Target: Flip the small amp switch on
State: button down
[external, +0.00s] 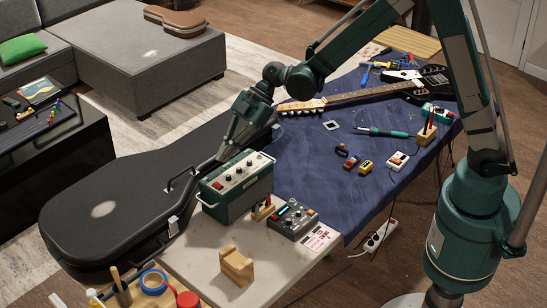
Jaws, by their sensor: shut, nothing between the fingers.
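My gripper (222,158) points down at the back left edge of the amp's top panel. Its fingers are shut with nothing between them. The tips are very close to the panel, and I cannot tell whether they touch it.
A black guitar case (120,205) lies left of the amp. A small wooden holder (262,211), a dark pedal unit (292,221) and a wooden stand (237,265) are in front and right. A blue cloth (310,170) bears an electric guitar (355,97), pedals and tools.

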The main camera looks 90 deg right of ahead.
aim_at(218, 182)
jog(key=x, duration=0.3)
jog(key=shift+w+a+f, duration=0.15)
jog(key=shift+w+f, duration=0.05)
jog(key=shift+f, duration=0.05)
notch_tip(218, 182, down, 3)
jog(key=shift+w+r+b, duration=0.2)
jog(key=shift+r+b, duration=0.05)
jog(key=shift+b, duration=0.05)
jog(key=shift+f, duration=0.8)
jog(key=shift+w, duration=0.1)
jog(key=shift+w+d+f+b, duration=0.15)
jog(key=shift+d+f+b, duration=0.15)
jog(key=shift+d+b, duration=0.05)
jog(key=shift+g, duration=0.3)
jog(key=shift+s+a, duration=0.2)
